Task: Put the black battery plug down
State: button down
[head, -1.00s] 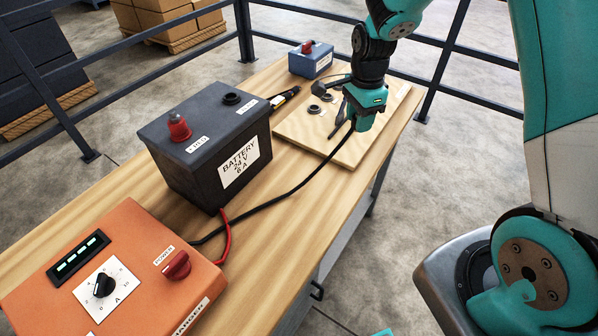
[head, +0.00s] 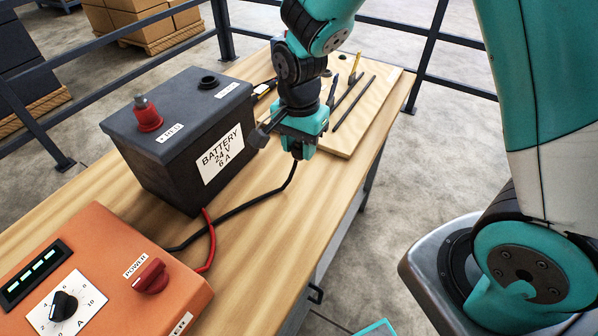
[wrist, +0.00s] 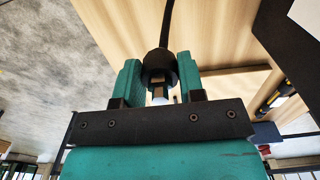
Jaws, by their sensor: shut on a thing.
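My gripper (head: 297,148) is shut on the black battery plug, a round black piece with a pale metal end. In the wrist view the plug (wrist: 158,62) sits between the two teal fingers. In the head view the gripper mostly hides it. A black cable (head: 255,199) runs from the plug down to the table and back towards the orange charger (head: 100,268). My gripper is just right of the dark battery (head: 165,165). The battery has a red plug (head: 149,117) on its red-side post and a bare black post (head: 208,81).
A light wooden board (head: 340,147) lies behind my gripper, with thin dark tools and a yellow-handled one on it. The charger has a red power knob (head: 151,276). Bare tabletop (head: 285,235) lies in front of my gripper. Dark railings stand behind the table.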

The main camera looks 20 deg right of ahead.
aim_at(299, 184)
notch_tip(299, 184, down, 8)
jog(key=shift+f, duration=0.15)
jog(key=shift+f, duration=0.15)
jog(key=c, duration=0.7)
grip_release()
notch_tip(299, 184, up, 12)
jog(key=shift+f+b, duration=0.2)
jog(key=shift+b, duration=0.15)
jog(key=s+a+r+n+y, duration=0.1)
jog(key=s+r+n, duration=0.3)
jog(key=s+n, duration=0.2)
jog(key=s+a+r+n+y, duration=0.1)
jog(key=s+a+r+n, duration=0.1)
jog(key=s+r+n, duration=0.2)
jog(key=s+a+r+n+y, duration=0.1)
jog(key=s+r+n, duration=0.3)
jog(key=s+n, duration=0.4)
jog(key=shift+s+a+r+y, duration=0.3)
jog(key=shift+r+y, duration=0.05)
jog(key=shift+y, duration=0.25)
